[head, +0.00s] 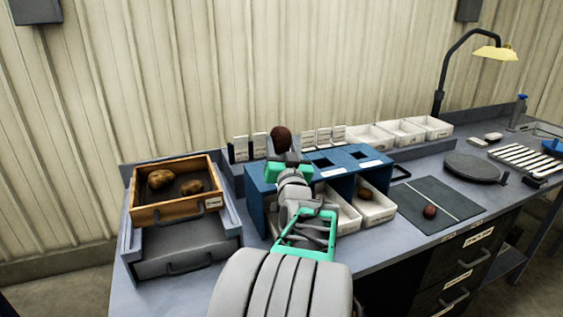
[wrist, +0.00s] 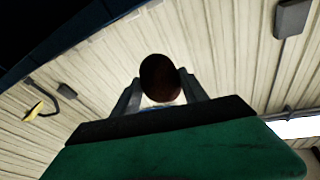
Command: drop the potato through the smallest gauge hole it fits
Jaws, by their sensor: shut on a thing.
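My gripper (wrist: 160,92) is shut on a dark reddish-brown potato (head: 281,138), which also shows between the fingers in the wrist view (wrist: 160,78). In the head view my gripper (head: 284,156) holds the potato above the back of the blue gauge stand (head: 258,189). Two square holes show in the stand's top, a larger one (head: 321,162) and a smaller one (head: 356,154) to its right. My arm hides the left part of the stand's top, so any hole there is hidden. White bins (head: 378,213) stand under the stand; one holds a brown potato (head: 364,194).
A wooden drawer tray (head: 145,215) with two potatoes stands at the left. A dark mat (head: 412,208) with a reddish potato (head: 430,211) lies right of the stand. White label cards (head: 309,139) and empty white trays (head: 368,137) line the back. A lamp (head: 494,53) stands at the far right.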

